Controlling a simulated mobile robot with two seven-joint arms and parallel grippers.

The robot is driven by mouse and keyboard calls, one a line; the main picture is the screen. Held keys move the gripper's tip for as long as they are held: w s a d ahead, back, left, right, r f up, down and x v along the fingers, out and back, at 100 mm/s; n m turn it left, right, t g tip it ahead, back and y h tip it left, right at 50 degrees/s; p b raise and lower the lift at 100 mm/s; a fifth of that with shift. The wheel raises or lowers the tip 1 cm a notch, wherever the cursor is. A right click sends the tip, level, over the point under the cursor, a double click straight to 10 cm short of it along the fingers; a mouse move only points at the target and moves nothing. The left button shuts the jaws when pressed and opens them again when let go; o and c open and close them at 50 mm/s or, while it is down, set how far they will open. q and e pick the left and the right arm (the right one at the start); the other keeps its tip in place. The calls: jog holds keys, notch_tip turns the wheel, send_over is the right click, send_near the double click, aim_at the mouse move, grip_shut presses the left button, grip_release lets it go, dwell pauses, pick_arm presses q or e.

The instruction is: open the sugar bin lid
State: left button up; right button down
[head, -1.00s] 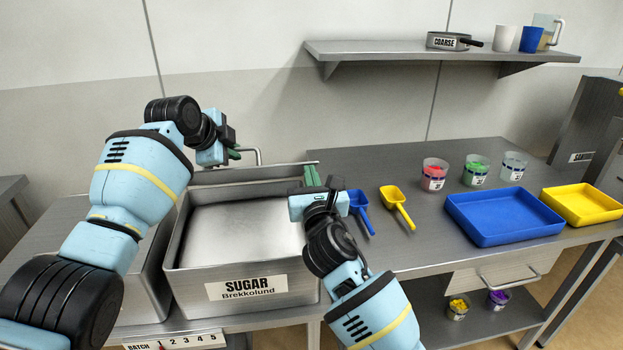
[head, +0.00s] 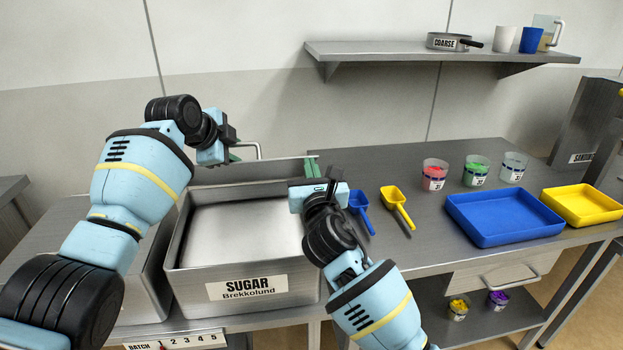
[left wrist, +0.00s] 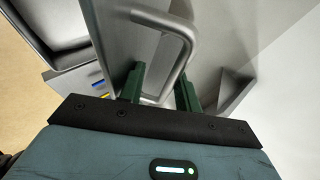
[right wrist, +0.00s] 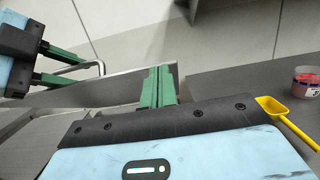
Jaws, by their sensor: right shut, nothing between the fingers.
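The sugar bin (head: 300,282) is a steel box with a "SUGAR" label, and its pale contents show from above. Its steel lid (head: 262,172) is raised and stands steeply along the bin's back, with a bent-bar handle (head: 258,149) on its far side. My left gripper (head: 236,154) is open by the handle. In the left wrist view, the handle (left wrist: 183,60) passes between the spread green fingers, with gaps visible. My right gripper (head: 312,167) is shut and empty at the lid's right end. In the right wrist view, its closed fingers (right wrist: 158,88) overlap the lid's edge; contact is unclear.
A blue scoop (head: 361,208) and a yellow scoop (head: 397,207) lie right of the bin. Cups, a blue tray (head: 505,238) and a yellow tray (head: 582,220) stand farther right. A wall shelf (head: 400,52) is above. Another steel bin (head: 130,262) adjoins on the left.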

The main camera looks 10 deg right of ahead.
pick_arm(q)
jog(key=shift+s+f, duration=0.15)
jog(key=shift+f, duration=0.35)
jog(key=shift+s+a+r, duration=0.2)
jog(key=shift+s+r, duration=0.1)
jog(key=shift+r, duration=0.2)
jog(key=v, duration=1.1)
jog(key=shift+r, duration=0.3)
jog(key=shift+w, duration=0.1)
